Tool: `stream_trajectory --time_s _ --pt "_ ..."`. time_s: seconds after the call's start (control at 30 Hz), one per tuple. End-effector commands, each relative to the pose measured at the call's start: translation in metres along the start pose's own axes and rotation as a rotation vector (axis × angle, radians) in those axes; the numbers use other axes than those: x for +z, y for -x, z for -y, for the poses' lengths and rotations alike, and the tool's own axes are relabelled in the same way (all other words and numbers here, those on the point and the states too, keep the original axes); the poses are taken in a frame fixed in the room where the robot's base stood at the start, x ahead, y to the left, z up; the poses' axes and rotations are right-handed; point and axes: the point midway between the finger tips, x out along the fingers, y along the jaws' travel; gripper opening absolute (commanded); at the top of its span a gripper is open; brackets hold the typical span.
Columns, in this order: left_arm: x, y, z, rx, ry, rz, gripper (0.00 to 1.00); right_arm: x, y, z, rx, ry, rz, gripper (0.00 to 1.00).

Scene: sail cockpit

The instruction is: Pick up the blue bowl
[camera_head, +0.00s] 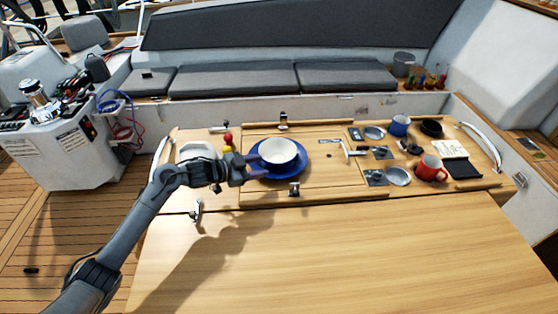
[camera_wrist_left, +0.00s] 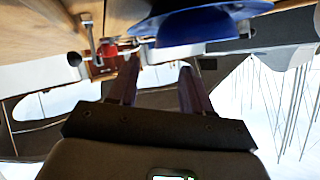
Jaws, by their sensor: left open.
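The blue bowl (camera_head: 277,152), white inside, stands upright on a blue plate (camera_head: 258,173) on the wooden table. My left gripper (camera_head: 248,170) comes in from the left, at the plate's left edge and beside the bowl. The left wrist view looks upside down, with the bowl (camera_wrist_left: 195,30) and plate (camera_wrist_left: 172,14) at the top, beyond the fingertips. The two fingers of my left gripper (camera_wrist_left: 160,66) are apart with nothing between them. Whether a finger touches the plate, I cannot tell. My right gripper is in neither view.
Red and yellow items (camera_head: 228,143) and a white dish (camera_head: 196,150) are near my left wrist. On the right are a red mug (camera_head: 430,169), a blue mug (camera_head: 399,126), a dark bowl (camera_head: 431,128) and metal fittings. The front tabletop (camera_head: 350,245) is clear.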

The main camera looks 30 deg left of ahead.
Motion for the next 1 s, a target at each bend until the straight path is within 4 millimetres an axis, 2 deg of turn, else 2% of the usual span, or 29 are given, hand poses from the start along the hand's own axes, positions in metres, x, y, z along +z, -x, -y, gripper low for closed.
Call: stream_trajectory --time_s 0.2,0.47,0.73,1.0 --pt "-0.001 -0.028 0.0 0.001 0.003 0.0 0.49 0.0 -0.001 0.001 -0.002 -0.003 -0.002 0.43" --pt "-0.001 -0.042 -0.001 0.001 0.002 0.0 0.49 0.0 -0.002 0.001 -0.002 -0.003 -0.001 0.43" --pt "0.0 -0.076 -0.002 0.002 0.002 0.0 0.49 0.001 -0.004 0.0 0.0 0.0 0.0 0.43" --pt "0.0 -0.087 -0.002 0.001 0.0 0.002 0.49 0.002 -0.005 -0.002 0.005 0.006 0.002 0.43"
